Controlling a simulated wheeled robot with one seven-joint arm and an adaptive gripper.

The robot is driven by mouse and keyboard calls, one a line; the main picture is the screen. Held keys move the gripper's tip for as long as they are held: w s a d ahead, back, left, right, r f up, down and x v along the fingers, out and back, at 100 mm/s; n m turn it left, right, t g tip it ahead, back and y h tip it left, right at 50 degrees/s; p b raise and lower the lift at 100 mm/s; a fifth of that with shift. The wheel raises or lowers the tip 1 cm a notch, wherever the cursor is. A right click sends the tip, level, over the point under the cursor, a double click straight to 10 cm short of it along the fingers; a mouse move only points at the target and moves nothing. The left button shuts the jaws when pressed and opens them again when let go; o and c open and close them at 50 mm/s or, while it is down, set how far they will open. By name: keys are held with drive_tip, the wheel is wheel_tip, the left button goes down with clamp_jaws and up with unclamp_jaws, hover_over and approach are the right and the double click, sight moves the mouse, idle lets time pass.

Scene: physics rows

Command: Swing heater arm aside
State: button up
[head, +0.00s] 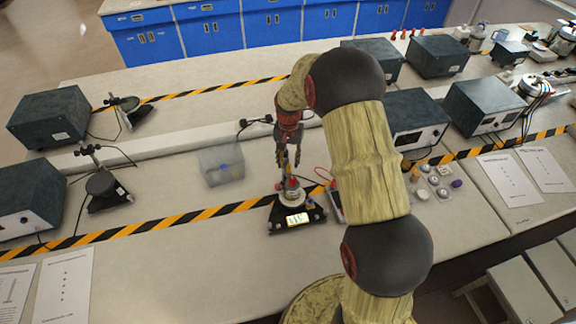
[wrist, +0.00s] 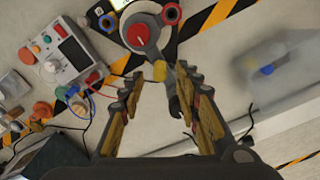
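A small apparatus (head: 292,194) with a red top stands on a dark base with a lit display (head: 297,219), on the bench below my gripper. In the wrist view its round grey body with a red knob (wrist: 138,36) shows at the top. A narrow grey arm (wrist: 171,52) runs from beside it down towards my right finger; I take this for the heater arm. A yellow piece (wrist: 159,71) shows between my fingertips. My gripper (wrist: 163,82) is open, its fingers on either side of that piece. Contact cannot be told. In the head view my gripper (head: 287,160) points down.
A clear box with a blue item (head: 222,166) stands left of the apparatus. A meter with coloured leads (wrist: 70,50) is close on the other side. Grey power units (head: 415,117) and small jars (head: 434,181) lie right.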

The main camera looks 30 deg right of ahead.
sight(288, 164)
drive_tip(key=shift+f, duration=1.7)
drive_tip(key=shift+c, duration=0.6)
drive_tip(key=c, duration=0.7)
clamp_jaws()
